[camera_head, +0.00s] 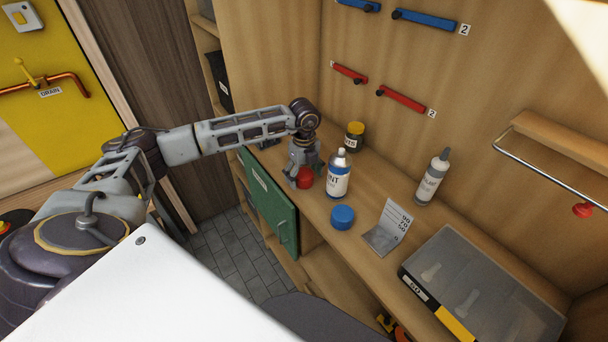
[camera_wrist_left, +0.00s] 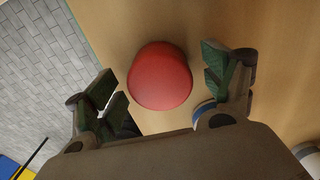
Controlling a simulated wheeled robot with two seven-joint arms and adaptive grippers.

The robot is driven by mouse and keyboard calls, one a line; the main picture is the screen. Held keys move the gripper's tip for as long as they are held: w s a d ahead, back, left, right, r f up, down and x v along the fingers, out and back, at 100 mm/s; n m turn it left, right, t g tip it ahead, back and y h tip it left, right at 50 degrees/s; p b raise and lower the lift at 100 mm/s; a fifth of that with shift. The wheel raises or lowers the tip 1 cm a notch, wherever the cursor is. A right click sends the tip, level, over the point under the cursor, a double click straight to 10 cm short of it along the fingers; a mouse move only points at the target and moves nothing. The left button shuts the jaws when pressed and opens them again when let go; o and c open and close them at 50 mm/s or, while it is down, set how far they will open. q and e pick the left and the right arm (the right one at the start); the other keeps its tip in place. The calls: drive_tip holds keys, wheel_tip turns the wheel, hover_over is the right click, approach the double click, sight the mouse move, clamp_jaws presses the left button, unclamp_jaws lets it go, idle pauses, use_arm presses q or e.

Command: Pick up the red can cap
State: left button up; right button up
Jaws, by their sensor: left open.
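The red can cap (camera_head: 305,178) stands on the wooden bench near its front edge. In the left wrist view the red cap (camera_wrist_left: 160,77) lies beyond and between the two fingers, with gaps on both sides. My left gripper (camera_head: 301,168) is right at the cap in the head view, pointing down. In the left wrist view the left gripper (camera_wrist_left: 165,90) is open, and nothing is held in it. Whether the fingertips are level with the cap is hard to tell. My right gripper is not in view.
A spray can (camera_head: 339,178) stands just right of the gripper, a blue cap (camera_head: 342,217) in front of it. A yellow-lidded jar (camera_head: 354,136) is behind. A glue bottle (camera_head: 432,180), price card (camera_head: 388,232) and clear-lidded case (camera_head: 480,290) are further right. A green door (camera_head: 270,200) is below.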

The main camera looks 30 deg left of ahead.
use_arm(q)
drive_tip(key=shift+f, duration=0.25)
drive_tip(key=shift+c, duration=0.5)
drive_tip(key=c, duration=0.7)
